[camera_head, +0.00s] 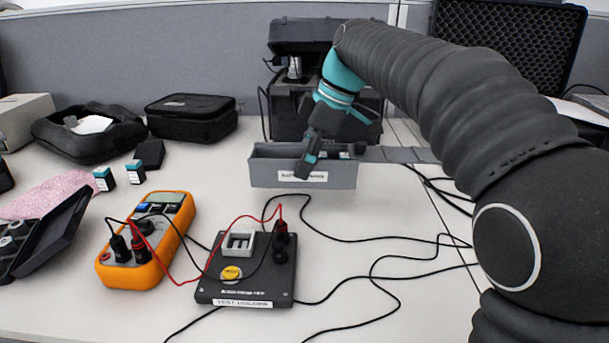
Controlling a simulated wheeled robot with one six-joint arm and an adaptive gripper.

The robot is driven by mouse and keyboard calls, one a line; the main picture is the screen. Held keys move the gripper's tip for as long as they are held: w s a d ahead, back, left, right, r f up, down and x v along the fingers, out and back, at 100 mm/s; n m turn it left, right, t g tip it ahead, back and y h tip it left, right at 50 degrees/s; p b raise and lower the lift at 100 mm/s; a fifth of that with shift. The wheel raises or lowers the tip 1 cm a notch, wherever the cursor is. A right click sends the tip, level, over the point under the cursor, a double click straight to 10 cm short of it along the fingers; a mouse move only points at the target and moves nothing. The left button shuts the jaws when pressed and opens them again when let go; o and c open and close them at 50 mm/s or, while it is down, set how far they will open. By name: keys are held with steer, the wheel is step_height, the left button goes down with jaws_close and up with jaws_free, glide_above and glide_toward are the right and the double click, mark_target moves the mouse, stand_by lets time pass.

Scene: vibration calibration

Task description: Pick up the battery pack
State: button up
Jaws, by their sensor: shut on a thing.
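Two small battery packs with black, white and teal faces stand on the table at the left, one at the far left (104,179) and one just right of it (135,172). My gripper (308,165) points down at the front of a grey bin (265,174) in the middle. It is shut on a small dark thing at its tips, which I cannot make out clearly. The fingertips overlap the bin's front wall in this view, and I cannot tell whether they touch it. White and teal items show inside the bin, partly hidden by its wall.
An orange multimeter (146,243) and a black test holder (246,282) stand in front, joined by red and black leads. Loose cables cross the table at right. A black case (191,119), an open pouch (88,134) and pink bubble wrap (50,197) lie at left.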

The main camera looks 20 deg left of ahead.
steer(key=shift+f+b, duration=0.3)
steer(key=shift+f, duration=1.7)
steer(key=shift+f, duration=0.15)
steer(key=o, duration=1.6)
steer(key=shift+o, duration=0.2)
